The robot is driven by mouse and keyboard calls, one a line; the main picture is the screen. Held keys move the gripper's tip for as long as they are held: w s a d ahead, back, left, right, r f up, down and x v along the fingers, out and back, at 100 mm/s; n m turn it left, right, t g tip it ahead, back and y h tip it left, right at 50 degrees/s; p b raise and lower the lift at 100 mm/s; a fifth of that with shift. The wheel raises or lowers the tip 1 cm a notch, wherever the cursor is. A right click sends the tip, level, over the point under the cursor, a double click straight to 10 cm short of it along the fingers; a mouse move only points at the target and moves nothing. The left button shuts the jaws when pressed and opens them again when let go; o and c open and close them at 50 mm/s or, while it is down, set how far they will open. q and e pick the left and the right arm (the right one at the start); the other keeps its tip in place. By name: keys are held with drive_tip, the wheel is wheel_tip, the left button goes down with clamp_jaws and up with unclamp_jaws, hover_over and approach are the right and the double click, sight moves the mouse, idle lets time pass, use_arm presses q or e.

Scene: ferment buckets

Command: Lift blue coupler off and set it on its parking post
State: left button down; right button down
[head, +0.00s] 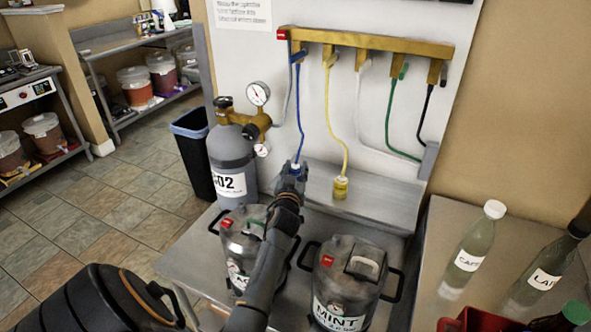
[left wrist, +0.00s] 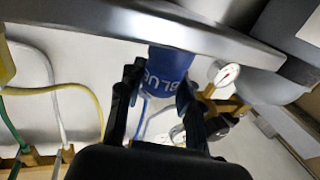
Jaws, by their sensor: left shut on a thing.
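The blue coupler (head: 297,166) hangs on a blue hose (head: 299,115) from the brass manifold, over the metal ledge behind the kegs. In the left wrist view the coupler (left wrist: 169,67) shows its "BLUE" label between my fingers. My left gripper (head: 292,174) is shut on it; the fingers (left wrist: 157,95) lie on both sides of its body. The coupler's end meets the ledge edge (left wrist: 205,29) in the picture; I cannot tell whether they touch. The gripper hides most of the coupler in the head view. I cannot make out its parking post. My right gripper is not in view.
Two kegs, one labelled MINT (head: 345,283), stand in front below. Bottles (head: 471,250) stand on the right table.

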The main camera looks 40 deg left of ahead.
use_arm(q)
drive_tip(key=c, duration=0.8)
unclamp_jaws()
drive_tip(key=o, duration=0.6)
drive_tip(key=shift+r, duration=0.15)
drive_tip(key=shift+r+p, duration=3.35)
drive_tip(key=shift+r, duration=0.35)
drive_tip(key=shift+f, duration=0.15)
